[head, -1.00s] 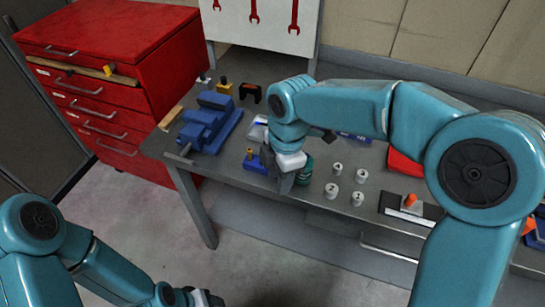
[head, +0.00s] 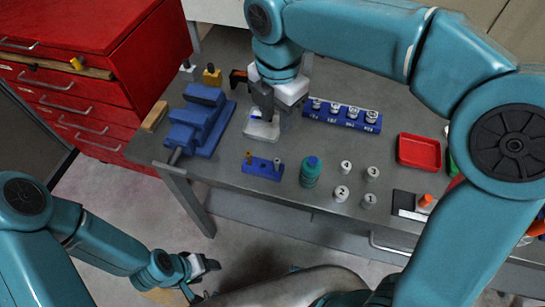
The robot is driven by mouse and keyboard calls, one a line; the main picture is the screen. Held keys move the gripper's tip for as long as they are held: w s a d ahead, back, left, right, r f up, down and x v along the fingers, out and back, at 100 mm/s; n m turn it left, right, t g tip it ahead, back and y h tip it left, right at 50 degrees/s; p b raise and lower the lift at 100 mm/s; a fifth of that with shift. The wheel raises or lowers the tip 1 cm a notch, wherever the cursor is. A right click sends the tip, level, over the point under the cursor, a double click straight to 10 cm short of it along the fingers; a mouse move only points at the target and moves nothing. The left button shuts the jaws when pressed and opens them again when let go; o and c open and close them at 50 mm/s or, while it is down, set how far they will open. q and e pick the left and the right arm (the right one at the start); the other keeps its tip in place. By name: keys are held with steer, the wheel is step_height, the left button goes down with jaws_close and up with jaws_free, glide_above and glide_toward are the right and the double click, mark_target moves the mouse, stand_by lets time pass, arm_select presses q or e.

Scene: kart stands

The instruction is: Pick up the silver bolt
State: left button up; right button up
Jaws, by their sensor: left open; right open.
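A small silver bolt (head: 277,164) stands upright in the right end of a small blue block (head: 263,171) on the grey workbench. A brass-coloured bolt (head: 249,158) stands in the block's left end. My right gripper (head: 271,118) is open, pointing down behind the block, apart from the silver bolt. It is over a small white tray (head: 259,132) with something blue in it, partly hidden by the fingers. My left gripper (head: 200,277) is open and empty, low in front of the bench and well away from the bolt.
A blue vise (head: 199,122) stands left of the block and a green bottle (head: 311,172) to its right. Several numbered white cylinders (head: 342,193) stand further right. Behind are a blue rack (head: 342,119) of silver pieces and a red tray (head: 419,151).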

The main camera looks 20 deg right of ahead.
glide_toward(277, 161)
steer(key=f, duration=0.5)
steer(key=shift+w+d+f+b, duration=0.1)
steer(key=shift+w+d+b, duration=0.1)
steer(key=shift+w+b, duration=0.1)
steer(key=shift+s+f, duration=0.2)
step_height(277, 161, down, 5)
steer(key=shift+a, duration=0.15)
steer(key=shift+s, duration=0.15)
jaws_close()
